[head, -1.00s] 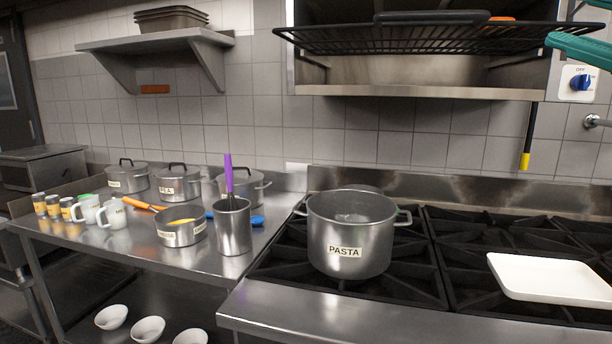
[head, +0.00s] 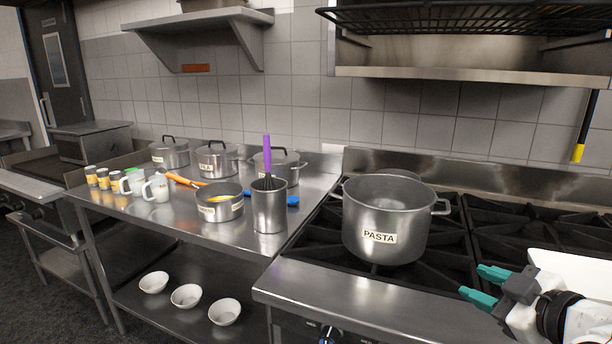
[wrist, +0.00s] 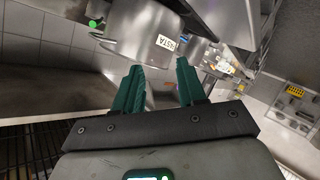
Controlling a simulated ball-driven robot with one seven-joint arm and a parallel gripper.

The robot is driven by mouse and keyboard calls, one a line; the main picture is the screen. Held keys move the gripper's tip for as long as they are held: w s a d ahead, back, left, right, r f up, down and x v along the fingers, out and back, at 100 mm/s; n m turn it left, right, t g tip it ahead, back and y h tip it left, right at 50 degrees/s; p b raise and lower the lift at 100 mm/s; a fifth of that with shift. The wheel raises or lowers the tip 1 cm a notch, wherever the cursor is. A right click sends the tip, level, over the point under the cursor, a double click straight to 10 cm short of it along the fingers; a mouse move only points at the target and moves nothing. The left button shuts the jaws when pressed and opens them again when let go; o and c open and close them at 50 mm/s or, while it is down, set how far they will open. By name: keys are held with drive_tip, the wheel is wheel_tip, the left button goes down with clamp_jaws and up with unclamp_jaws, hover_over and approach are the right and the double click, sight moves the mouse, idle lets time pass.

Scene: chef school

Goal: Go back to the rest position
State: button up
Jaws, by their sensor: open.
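My gripper (head: 482,286) is at the lower right of the head view, over the front right part of the stove. Its two teal fingers are spread apart with nothing between them. In the wrist view my gripper (wrist: 158,88) also shows open and empty. The big steel pot labelled PASTA (head: 385,222) stands on the stove, to the left of my gripper and apart from it. The pot also shows in the wrist view (wrist: 140,32), beyond the fingers.
The stove (head: 335,282) has black grates. The steel table (head: 165,222) at left holds pots, mugs, cans and a container (head: 269,206) with a purple-handled whisk. A black rack (head: 470,18) is overhead.

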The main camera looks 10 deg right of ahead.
drive_tip(key=s+a+f+m+g, duration=0.2)
drive_tip(key=s+a+f, duration=0.1)
drive_tip(key=f, duration=0.4)
drive_tip(key=s+a+f+m+g, duration=0.1)
drive_tip(key=s+a+f+g, duration=0.2)
drive_tip(key=f, duration=0.4)
drive_tip(key=s+a+f+m+g, duration=0.2)
drive_tip(key=s+f, duration=0.2)
drive_tip(key=f, duration=0.3)
drive_tip(key=s+f+m+g, duration=0.1)
drive_tip(key=s+f+g, duration=0.2)
drive_tip(key=s, duration=0.6)
drive_tip(key=s+a+f+m+g+h+p, duration=0.1)
drive_tip(key=s+f+m+g, duration=0.1)
drive_tip(key=s+f, duration=0.5)
drive_tip(key=shift+s+a+f+g, duration=0.25)
drive_tip(key=shift+s+g, duration=0.15)
drive_tip(key=shift+s, duration=0.45)
